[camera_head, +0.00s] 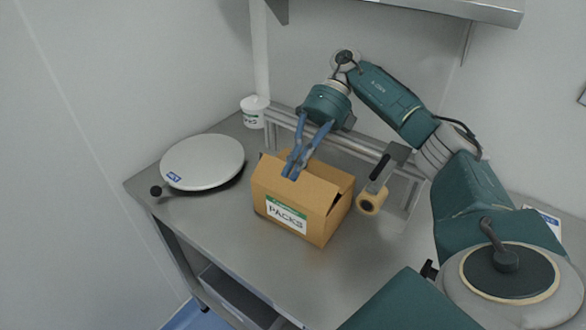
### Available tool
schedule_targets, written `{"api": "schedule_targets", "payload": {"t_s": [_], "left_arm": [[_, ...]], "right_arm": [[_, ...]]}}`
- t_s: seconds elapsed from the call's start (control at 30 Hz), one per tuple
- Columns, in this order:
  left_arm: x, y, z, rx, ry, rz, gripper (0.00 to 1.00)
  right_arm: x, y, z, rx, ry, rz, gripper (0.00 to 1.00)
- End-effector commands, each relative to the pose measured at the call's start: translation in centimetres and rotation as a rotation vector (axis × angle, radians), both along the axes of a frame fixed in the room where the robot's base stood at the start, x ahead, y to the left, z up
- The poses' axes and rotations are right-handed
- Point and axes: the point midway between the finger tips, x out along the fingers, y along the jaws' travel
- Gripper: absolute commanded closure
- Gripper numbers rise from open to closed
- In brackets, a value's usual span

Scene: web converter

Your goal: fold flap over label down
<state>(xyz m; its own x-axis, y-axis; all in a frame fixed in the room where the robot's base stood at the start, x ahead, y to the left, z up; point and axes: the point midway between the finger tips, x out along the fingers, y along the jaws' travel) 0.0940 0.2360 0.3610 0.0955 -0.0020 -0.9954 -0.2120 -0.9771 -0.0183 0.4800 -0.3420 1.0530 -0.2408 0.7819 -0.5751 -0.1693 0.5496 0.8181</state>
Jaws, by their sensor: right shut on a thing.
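A brown cardboard box (275,189) stands upright on the steel table, with a green and white label reading PACKS (286,214) on its front face. The flap on the label side (315,193) is tilted at the top front edge, beside the gripper. My right gripper (291,175) points down at the box's top, and its blue fingers are close together, shut at the flap. The fingers hide part of the flap and the opening. My left gripper is not in view.
A round white turntable or scale (203,160) with a black knob lies left of the box. A tape dispenser (373,197) stands close to the box's right. A white tub (252,113) is at the back by a metal rail. The table's front is clear.

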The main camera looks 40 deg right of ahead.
Motion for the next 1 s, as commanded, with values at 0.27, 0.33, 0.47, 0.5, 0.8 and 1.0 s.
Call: {"api": "schedule_targets", "payload": {"t_s": [0.27,0.33,0.47,0.5,0.8,1.0], "left_arm": [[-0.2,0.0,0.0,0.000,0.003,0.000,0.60],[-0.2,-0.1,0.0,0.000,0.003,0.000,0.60],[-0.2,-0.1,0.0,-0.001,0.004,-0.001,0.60],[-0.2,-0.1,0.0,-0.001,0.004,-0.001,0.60],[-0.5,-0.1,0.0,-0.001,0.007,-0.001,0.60],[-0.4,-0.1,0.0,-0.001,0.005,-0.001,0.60]], "right_arm": [[0.0,0.0,0.0,0.000,0.001,0.001,0.91],[0.0,0.0,0.0,0.000,0.001,0.001,0.78],[0.0,0.0,0.0,0.000,0.000,0.000,0.73],[0.0,0.0,0.0,-0.001,0.000,0.000,0.73],[0.1,0.0,1.2,-0.002,-0.003,0.000,0.73],[0.1,-0.1,4.6,-0.003,-0.006,0.000,0.73]]}}
